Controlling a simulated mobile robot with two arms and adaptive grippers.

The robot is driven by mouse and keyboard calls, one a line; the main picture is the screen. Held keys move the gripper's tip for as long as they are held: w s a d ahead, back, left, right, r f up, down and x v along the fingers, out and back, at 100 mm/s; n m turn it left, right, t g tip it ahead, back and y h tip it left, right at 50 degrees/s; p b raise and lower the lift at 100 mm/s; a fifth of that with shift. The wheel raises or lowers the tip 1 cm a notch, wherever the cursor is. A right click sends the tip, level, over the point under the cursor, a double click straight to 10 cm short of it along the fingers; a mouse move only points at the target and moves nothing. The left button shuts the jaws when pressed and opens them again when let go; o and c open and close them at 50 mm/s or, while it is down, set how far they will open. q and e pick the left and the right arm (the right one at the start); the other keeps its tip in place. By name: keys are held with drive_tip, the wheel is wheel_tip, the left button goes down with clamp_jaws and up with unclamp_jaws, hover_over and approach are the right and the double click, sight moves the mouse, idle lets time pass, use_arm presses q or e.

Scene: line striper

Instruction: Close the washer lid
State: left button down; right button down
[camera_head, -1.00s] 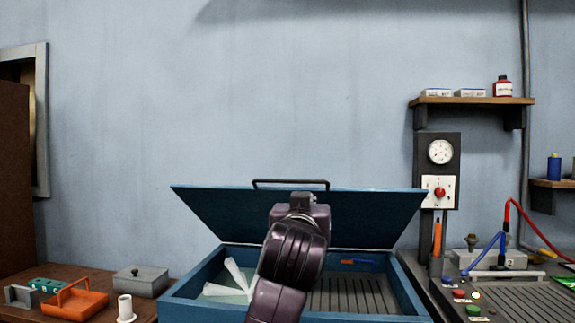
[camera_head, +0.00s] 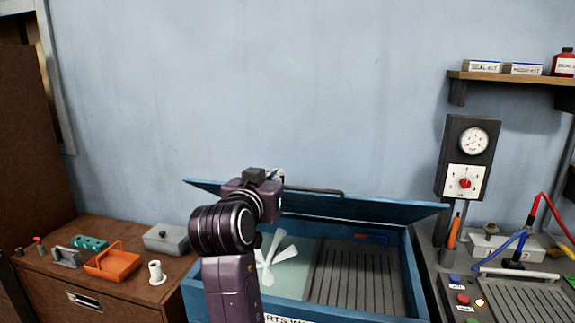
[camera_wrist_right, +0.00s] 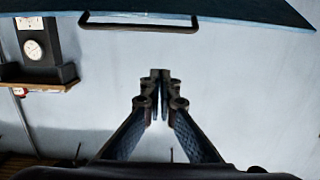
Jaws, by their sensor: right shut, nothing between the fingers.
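The blue washer (camera_head: 405,275) stands low in the middle of the head view. Its lid (camera_head: 380,213) is partly open, sloping up from the rear and forward over the basin. A dark bar handle (camera_head: 315,190) is on its raised edge; the handle also shows in the wrist view (camera_wrist_right: 138,27). My right gripper (camera_head: 278,174) is at the lid's raised edge, left of the handle's middle, its fingers mostly hidden behind the wrist. In the upside-down wrist view its fingers (camera_wrist_right: 160,74) are shut and empty, pointing towards the wall. Contact with the lid cannot be told. My left gripper is out of view.
A wooden cabinet (camera_head: 125,290) at left holds an orange basket (camera_head: 113,263), a grey box and a white spool. A gauge panel (camera_head: 468,160) and a bench with hoses are at right.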

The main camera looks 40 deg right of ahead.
drive_tip(key=p+x, duration=0.2)
drive_tip(key=x, duration=0.2)
drive_tip(key=p+x, duration=0.2)
drive_tip(key=x, duration=0.3)
drive_tip(key=shift+d+r, duration=0.2)
drive_tip(key=shift+d, duration=0.05)
drive_tip(key=f, duration=0.1)
drive_tip(key=f+p, duration=0.1)
drive_tip(key=a+f, duration=0.1)
drive_tip(key=f, duration=0.1)
drive_tip(key=shift+s, duration=0.35)
drive_tip(key=shift+a+f, duration=0.15)
